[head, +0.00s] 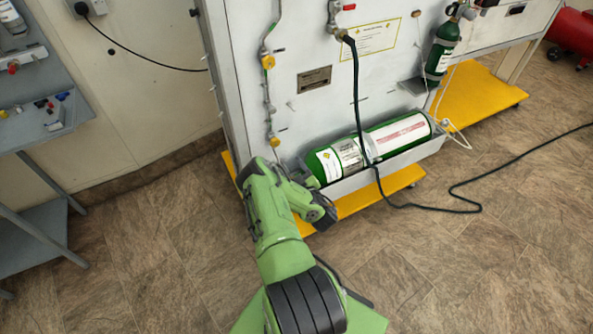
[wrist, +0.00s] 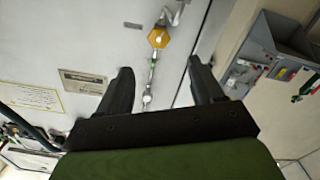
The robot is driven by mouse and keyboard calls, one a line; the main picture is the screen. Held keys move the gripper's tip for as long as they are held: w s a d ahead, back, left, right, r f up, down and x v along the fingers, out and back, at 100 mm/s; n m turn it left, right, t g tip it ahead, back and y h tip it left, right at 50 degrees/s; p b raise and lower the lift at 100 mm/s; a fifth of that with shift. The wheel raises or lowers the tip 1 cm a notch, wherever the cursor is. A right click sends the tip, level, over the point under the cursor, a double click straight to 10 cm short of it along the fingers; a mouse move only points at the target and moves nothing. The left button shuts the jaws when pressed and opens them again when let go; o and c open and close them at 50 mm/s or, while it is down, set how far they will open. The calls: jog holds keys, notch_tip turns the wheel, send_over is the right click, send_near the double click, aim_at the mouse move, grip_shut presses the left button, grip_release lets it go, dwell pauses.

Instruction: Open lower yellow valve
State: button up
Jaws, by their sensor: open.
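The lower yellow valve (head: 275,141) sits on the thin vertical pipe on the grey panel, just above the left end of the green cylinder. Another yellow valve (head: 268,61) is higher on the same pipe. In the wrist view, which looks upside down, a yellow valve (wrist: 158,38), apparently the lower one, shows beyond the fingertips, roughly in line with the gap. My gripper (wrist: 158,66) is open and nothing is between its fingers. It appears apart from the valve. In the head view my arm is low in front of the panel, and the fingers are hard to make out.
A green cylinder (head: 352,158) lies in a tray at the panel's foot, above a yellow base (head: 385,192). A dark hose (head: 357,100) hangs down and runs over the floor to the right. A grey bench (head: 45,130) stands at left. Floor between is clear.

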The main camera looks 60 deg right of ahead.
jog(key=p+v, duration=0.2)
jog(key=p, duration=0.2)
jog(key=p+v, duration=0.2)
jog(key=p, duration=0.2)
jog(key=shift+r, duration=0.25)
jog(key=shift+f, duration=0.1)
